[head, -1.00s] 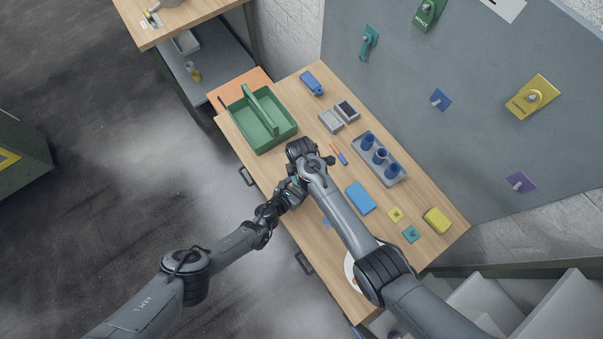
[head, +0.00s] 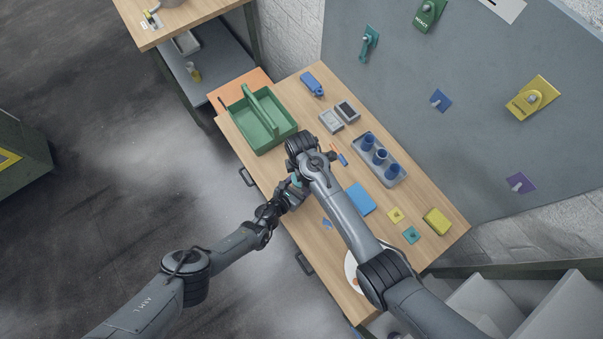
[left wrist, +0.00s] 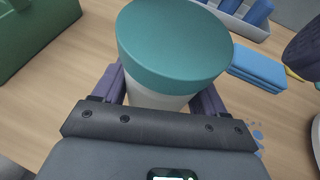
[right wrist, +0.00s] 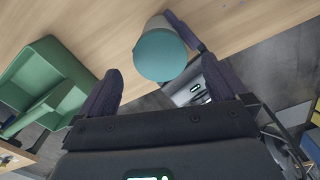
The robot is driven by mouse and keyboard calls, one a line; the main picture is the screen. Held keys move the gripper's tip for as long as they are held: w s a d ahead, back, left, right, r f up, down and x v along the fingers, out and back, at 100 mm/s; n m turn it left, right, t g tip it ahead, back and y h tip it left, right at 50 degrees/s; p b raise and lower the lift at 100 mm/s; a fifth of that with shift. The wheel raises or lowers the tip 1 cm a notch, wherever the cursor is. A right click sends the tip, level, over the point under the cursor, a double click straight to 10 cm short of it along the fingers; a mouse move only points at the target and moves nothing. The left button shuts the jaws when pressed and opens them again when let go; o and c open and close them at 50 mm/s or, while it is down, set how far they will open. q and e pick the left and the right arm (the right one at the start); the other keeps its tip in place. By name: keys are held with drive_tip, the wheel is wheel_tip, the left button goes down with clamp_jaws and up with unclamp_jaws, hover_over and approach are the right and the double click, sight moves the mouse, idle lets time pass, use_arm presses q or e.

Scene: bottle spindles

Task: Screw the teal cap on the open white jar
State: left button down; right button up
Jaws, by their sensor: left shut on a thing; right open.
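The white jar (left wrist: 160,98) is upright in my left gripper (left wrist: 160,92), which is shut around its body. The teal cap (left wrist: 172,40) sits level on top of the jar and hides its mouth; how far it is threaded cannot be seen. In the right wrist view the cap (right wrist: 160,55) lies between the spread fingers of my right gripper (right wrist: 162,70), which is open, with gaps on both sides. In the head view my left gripper (head: 294,190) is at the table's front edge, and my right arm mostly hides my right gripper.
A green divided tray (head: 262,137) stands left of the grippers. A grey rack (head: 393,175) with blue cylinders, a blue block (head: 361,198) and a yellow block (head: 437,221) lie to the right. A plate (head: 352,277) is partly under my right arm.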

drive_tip(key=shift+r, duration=0.45)
drive_tip(key=n, duration=0.4)
drive_tip(key=shift+s+a+r+n, duration=0.2)
drive_tip(key=shift+s+a+n, duration=0.1)
drive_tip(key=shift+n, duration=0.1)
drive_tip(key=n, duration=0.2)
drive_tip(key=r+n, duration=0.1)
drive_tip(key=n, duration=0.1)
drive_tip(key=shift+s, duration=0.1)
drive_tip(key=n, duration=0.1)
drive_tip(key=r+n, duration=0.1)
drive_tip(key=n, duration=0.1)
drive_tip(key=shift+d+r+n, duration=0.1)
drive_tip(key=shift+r+n, duration=0.2)
drive_tip(key=shift+n, duration=0.3)
drive_tip(key=shift+w+d+r, duration=0.2)
drive_tip(key=shift+w+r, duration=0.05)
drive_tip(key=shift+w, duration=0.1)
drive_tip(key=shift+f, duration=0.1)
